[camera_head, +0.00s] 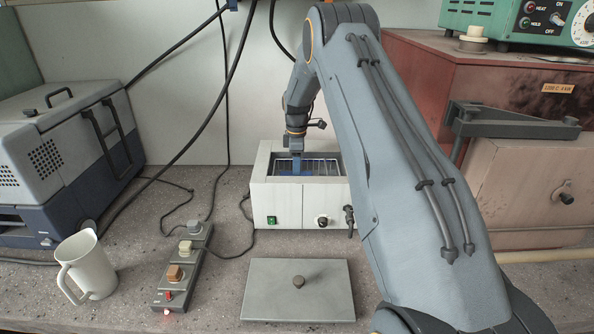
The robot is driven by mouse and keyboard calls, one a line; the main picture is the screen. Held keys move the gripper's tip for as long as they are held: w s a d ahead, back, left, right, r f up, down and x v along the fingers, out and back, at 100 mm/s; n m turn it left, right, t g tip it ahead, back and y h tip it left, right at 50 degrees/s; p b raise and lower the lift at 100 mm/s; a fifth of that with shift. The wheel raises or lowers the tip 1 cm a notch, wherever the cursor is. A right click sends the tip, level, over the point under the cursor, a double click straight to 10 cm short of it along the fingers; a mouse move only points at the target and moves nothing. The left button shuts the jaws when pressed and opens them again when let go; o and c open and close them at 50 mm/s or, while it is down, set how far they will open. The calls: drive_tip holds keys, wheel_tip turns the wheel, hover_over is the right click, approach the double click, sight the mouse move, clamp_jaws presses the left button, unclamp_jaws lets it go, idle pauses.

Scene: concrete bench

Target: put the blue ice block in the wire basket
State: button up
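My gripper (296,155) points down into the open top of a white box-shaped bath (290,208) at the back of the bench. The wire basket (322,167) shows as thin pale wires inside the opening. Something blue (284,168) shows at and just left of my fingertips, low in the opening. It looks like the blue ice block, but it is small and partly covered by my gripper. I cannot tell whether my fingers are closed on it or whether it rests on the basket. My arm hides the bath's right side.
A flat grey lid (298,290) with a knob lies in front of the bath. A power strip (184,268) with cables and a white jug (86,266) stand to the left. A grey-blue machine (60,150) is at far left, a red furnace (440,70) at right.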

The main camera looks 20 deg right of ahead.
drive_tip(key=shift+f, duration=0.2)
drive_tip(key=o, duration=1.2)
wheel_tip(320, 180, up, 11)
drive_tip(key=b, duration=0.4)
drive_tip(key=s+a+f+m, duration=0.1)
drive_tip(key=s+a+m, duration=0.3)
drive_tip(key=s, duration=0.8)
drive_tip(key=s+a+f+m, duration=0.1)
drive_tip(key=s+a+m, duration=0.4)
drive_tip(key=s, duration=0.8)
drive_tip(key=s+a+f+m+t, duration=0.1)
drive_tip(key=s+a+m, duration=0.3)
drive_tip(key=s, duration=0.8)
drive_tip(key=shift+s+a+f, duration=0.35)
drive_tip(key=shift+a+f, duration=0.25)
drive_tip(key=shift+a, duration=0.3)
